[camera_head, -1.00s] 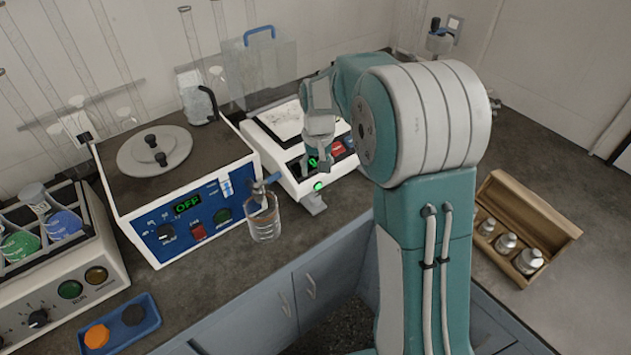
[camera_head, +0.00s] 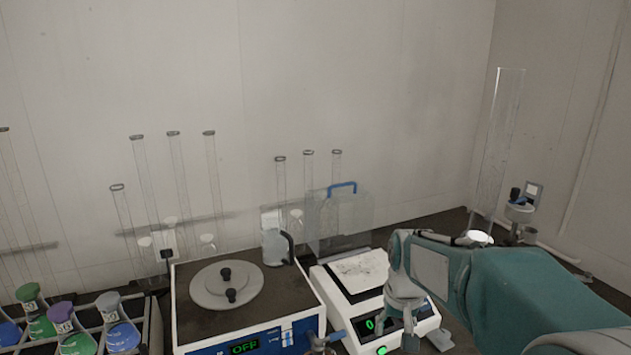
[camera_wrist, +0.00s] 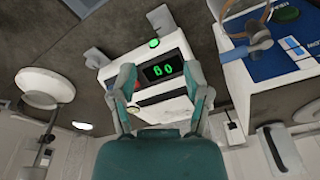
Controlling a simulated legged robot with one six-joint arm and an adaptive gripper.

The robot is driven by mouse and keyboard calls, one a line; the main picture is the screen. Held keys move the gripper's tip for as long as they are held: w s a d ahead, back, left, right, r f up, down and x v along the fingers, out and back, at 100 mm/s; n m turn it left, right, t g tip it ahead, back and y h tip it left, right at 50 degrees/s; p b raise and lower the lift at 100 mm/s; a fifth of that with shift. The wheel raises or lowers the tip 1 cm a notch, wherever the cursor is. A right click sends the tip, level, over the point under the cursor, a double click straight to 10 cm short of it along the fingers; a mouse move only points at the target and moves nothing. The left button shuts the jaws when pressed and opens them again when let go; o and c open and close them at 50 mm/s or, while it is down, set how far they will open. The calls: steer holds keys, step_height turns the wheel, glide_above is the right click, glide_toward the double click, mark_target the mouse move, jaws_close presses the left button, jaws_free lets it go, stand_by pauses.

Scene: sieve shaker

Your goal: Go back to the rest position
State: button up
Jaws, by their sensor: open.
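My gripper (camera_head: 398,328) hangs pointing down at the front of the white scale (camera_head: 338,310), which has a lit green display and a bare top plate. In the wrist view, the two fingers of my gripper (camera_wrist: 162,80) stand apart with nothing between them. The scale's green display (camera_wrist: 158,71) shows through the gap. Whether the fingers touch the scale cannot be told. My teal arm comes in from the lower right of the head view and covers the bench there.
Left of the scale stands a blue-fronted device (camera_head: 180,305) with a round grey lid, its display reading OFF. A clear case (camera_head: 350,225) with a blue handle is behind the scale. Flasks (camera_head: 75,340) sit in a rack at lower left. Tall glass tubes (camera_head: 178,180) line the wall.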

steer(key=s+r+t, duration=0.2)
steer(key=s, duration=0.8)
steer(key=s+r+t, duration=0.2)
steer(key=s+r, duration=0.1)
steer(key=s, duration=0.7)
steer(key=shift+s+a+r+n, duration=0.15)
steer(key=shift+s+r+n, duration=0.15)
steer(key=shift+s, duration=0.1)
stand_by(0.6)
